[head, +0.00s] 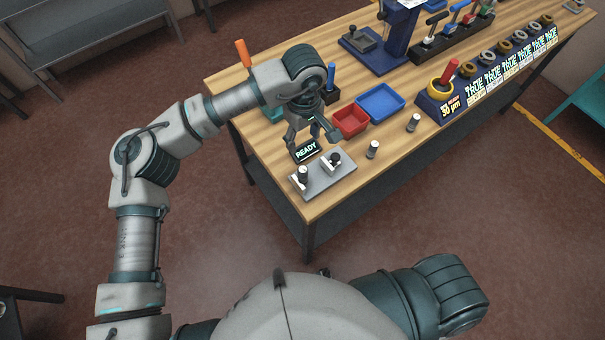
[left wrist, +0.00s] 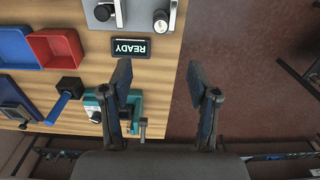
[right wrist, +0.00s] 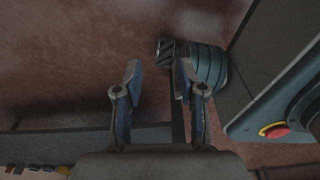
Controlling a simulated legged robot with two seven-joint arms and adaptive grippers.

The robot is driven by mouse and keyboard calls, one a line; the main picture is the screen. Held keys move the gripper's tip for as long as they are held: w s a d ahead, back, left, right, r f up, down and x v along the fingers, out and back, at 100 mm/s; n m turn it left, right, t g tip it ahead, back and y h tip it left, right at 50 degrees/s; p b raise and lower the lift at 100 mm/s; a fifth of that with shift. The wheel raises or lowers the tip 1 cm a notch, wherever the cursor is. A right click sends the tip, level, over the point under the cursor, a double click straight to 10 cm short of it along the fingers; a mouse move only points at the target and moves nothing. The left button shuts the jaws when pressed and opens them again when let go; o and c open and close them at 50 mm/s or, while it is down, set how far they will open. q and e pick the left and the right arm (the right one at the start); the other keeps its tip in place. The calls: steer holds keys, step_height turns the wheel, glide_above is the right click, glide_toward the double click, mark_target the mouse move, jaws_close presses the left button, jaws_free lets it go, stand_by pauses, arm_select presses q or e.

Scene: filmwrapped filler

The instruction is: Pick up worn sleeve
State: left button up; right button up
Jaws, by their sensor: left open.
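Which part is the worn sleeve I cannot tell for sure. Two small grey cylinders stand upright on the wooden bench: a nearer cylinder (head: 372,149) and a farther cylinder (head: 413,122). My right gripper (right wrist: 157,74) is open and empty, away from the bench top.
A red bin (head: 350,121) and a blue bin (head: 381,103) sit beside the left gripper. A display (head: 438,101) with a yellow ring and a row of rings (head: 505,47) stand farther right. A blue press (head: 398,35) is behind. Bench room around the cylinders is clear.

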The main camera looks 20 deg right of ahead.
arm_select(q)
steer(key=p, duration=0.1)
glide_above(303, 169)
step_height(303, 169, down, 10)
steer(key=shift+d+f, duration=0.1)
step_height(303, 169, down, 6)
steer(key=shift+r+p, duration=0.15)
steer(key=shift+p, duration=0.5)
jaws_close()
arm_select(e)
steer(key=shift+s+d+r, duration=0.25)
steer(key=shift+s+r, duration=0.55)
steer(key=shift+r, duration=0.05)
